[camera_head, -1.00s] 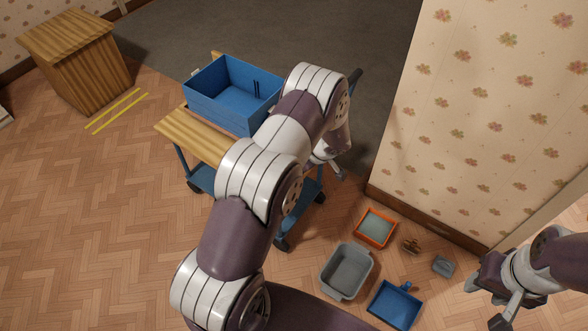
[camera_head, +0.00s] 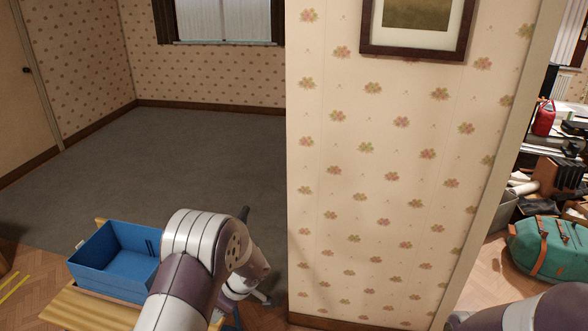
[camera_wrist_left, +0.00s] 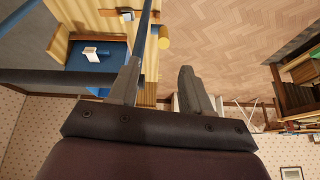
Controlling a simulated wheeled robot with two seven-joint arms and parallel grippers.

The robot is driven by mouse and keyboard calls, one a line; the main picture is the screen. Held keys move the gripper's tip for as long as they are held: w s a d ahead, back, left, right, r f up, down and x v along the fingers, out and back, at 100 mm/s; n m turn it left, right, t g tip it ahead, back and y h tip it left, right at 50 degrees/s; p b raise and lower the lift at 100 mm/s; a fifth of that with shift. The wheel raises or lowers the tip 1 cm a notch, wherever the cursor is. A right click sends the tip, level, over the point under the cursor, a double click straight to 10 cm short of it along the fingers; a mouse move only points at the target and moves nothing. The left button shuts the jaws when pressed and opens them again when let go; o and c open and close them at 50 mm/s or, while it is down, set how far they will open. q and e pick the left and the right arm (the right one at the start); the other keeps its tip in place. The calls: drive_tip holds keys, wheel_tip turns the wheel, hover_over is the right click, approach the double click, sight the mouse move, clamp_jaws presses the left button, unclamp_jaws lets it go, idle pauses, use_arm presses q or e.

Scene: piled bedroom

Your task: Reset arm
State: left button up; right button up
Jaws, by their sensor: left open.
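My left arm comes in at the lower middle of the head view. Its gripper (camera_head: 258,298) is partly hidden behind the arm's own links, beside the cart. In the left wrist view the two fingers of the left gripper (camera_wrist_left: 160,72) stand apart with nothing between them. Only a dark part of my right arm (camera_head: 535,315) shows at the bottom right of the head view; its gripper is outside the frame.
A blue open box (camera_head: 118,262) stands on a wooden-topped cart (camera_head: 85,308) left of my left arm. A flowered wall (camera_head: 380,190) stands close to the right. Beyond it lies a teal bag (camera_head: 550,248) near piled things. The grey carpet (camera_head: 190,160) behind the cart is clear.

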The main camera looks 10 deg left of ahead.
use_arm(q)
drive_tip(key=s+d+r+m+t+h, duration=0.1)
drive_tip(key=d+r+m+t+h, duration=0.15)
drive_tip(key=d+m, duration=0.2)
drive_tip(key=s+d+r+m+t+h, duration=0.1)
drive_tip(key=d+m+h, duration=0.3)
drive_tip(key=d, duration=0.1)
drive_tip(key=s+r+m+g, duration=0.1)
drive_tip(key=s+r+m, duration=0.2)
drive_tip(key=s, duration=0.6)
drive_tip(key=s+a+r+m+g, duration=0.1)
drive_tip(key=s+r+m, duration=0.3)
drive_tip(key=s, duration=0.5)
drive_tip(key=shift+a+r+g+y, duration=0.35)
drive_tip(key=shift+r+y, duration=0.1)
drive_tip(key=shift+r, duration=0.1)
